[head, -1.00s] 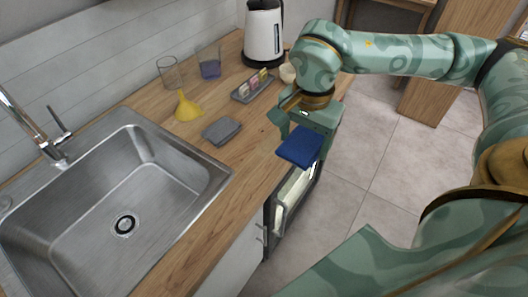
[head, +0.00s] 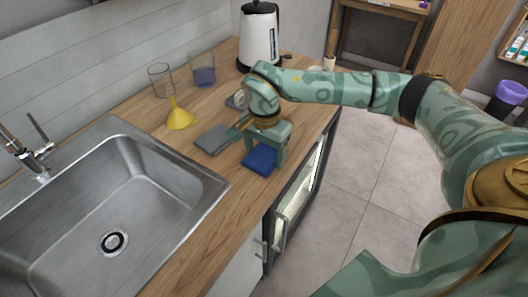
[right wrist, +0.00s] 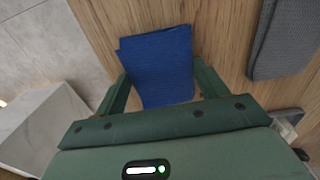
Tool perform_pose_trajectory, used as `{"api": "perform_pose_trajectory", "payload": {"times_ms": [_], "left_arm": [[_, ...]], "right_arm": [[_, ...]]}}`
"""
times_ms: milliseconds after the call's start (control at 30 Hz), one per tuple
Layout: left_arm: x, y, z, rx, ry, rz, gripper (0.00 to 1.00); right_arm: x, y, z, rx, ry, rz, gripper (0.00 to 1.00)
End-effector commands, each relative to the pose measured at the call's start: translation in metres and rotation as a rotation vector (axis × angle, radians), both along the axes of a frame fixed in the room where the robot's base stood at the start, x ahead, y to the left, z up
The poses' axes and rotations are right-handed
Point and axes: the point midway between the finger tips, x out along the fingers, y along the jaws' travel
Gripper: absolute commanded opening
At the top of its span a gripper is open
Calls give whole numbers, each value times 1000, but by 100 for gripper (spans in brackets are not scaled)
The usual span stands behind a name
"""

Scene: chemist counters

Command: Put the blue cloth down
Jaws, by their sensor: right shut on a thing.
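The blue cloth (head: 260,160) is a folded dark blue pad at the front edge of the wooden counter in the head view. My right gripper (head: 264,151) is shut on it from above. In the right wrist view the blue cloth (right wrist: 158,66) sits between the two fingers, over the wood surface. I cannot tell whether it touches the counter or hangs just above it. My left gripper is not in view.
A grey cloth (head: 213,139) lies just left of my right gripper. A yellow funnel (head: 180,117), two glasses (head: 160,80) and a white kettle (head: 259,38) stand farther back. The sink (head: 110,205) is at left. Bare counter (head: 232,178) shows in front of the grey cloth.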

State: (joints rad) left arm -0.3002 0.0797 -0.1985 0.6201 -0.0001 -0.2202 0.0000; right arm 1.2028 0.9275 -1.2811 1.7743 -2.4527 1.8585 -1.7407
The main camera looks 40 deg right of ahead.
Motion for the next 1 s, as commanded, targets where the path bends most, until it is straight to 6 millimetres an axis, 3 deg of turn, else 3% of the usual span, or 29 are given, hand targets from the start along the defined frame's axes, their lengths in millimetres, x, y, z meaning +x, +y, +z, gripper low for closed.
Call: {"api": "perform_pose_trajectory", "payload": {"times_ms": [267, 300, 333, 367, 733, 1000], "left_arm": [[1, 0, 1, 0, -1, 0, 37], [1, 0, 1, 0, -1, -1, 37], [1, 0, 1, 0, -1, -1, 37], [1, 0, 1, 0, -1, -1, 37], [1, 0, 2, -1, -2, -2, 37], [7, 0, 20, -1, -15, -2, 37]], "right_arm": [[0, 0, -2, -1, -1, -1, 47], [0, 0, -1, 0, -2, -1, 83], [0, 0, -1, -1, -1, -1, 92], [0, 0, -1, -1, -1, -1, 94], [0, 0, 5, -1, -1, -1, 94], [1, -1, 64, 0, -8, -2, 94]]}}
